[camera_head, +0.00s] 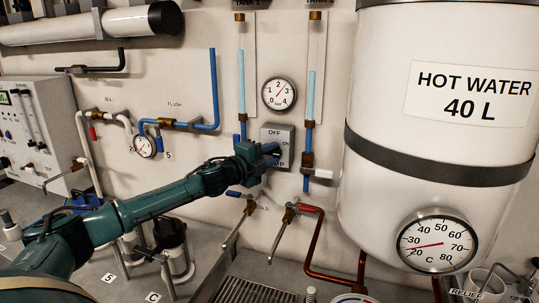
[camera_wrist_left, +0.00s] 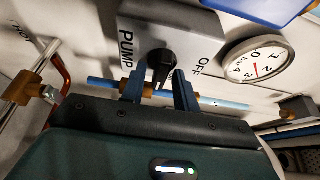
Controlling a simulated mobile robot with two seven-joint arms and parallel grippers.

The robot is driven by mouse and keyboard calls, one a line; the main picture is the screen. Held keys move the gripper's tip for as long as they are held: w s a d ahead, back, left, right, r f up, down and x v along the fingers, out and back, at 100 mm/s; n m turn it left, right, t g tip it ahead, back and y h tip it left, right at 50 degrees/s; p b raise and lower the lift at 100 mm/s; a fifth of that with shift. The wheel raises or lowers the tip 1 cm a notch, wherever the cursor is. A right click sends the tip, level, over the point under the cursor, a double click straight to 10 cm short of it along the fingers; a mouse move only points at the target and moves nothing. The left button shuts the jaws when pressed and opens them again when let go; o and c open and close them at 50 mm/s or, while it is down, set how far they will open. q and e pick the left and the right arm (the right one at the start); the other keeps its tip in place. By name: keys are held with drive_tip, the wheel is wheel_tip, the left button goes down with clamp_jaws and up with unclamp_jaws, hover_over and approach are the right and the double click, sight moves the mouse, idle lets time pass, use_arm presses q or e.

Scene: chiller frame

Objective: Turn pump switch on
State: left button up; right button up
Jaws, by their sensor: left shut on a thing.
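The pump switch is a grey box (camera_head: 285,138) on the wall with OFF at its top, ON at its right and PUMP at its lower edge, partly covered by my gripper in the head view. In the left wrist view its black knob (camera_wrist_left: 160,62) shows between the PUMP and OFF labels. My left gripper (camera_head: 273,154) reaches the front of the box from the lower left. In the left wrist view its blue fingers (camera_wrist_left: 160,84) stand on either side of the knob and are shut on it. I cannot tell the knob's exact setting. My right gripper is not in view.
A pressure gauge (camera_head: 279,94) sits just above the switch. Vertical blue pipes (camera_head: 311,92) run close on both sides. The white hot water tank (camera_head: 440,120) stands to the right with a temperature gauge (camera_head: 437,244). Red- and blue-handled valves (camera_head: 308,208) sit below the switch.

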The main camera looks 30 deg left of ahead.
use_arm(q)
drive_tip(key=o, duration=0.6)
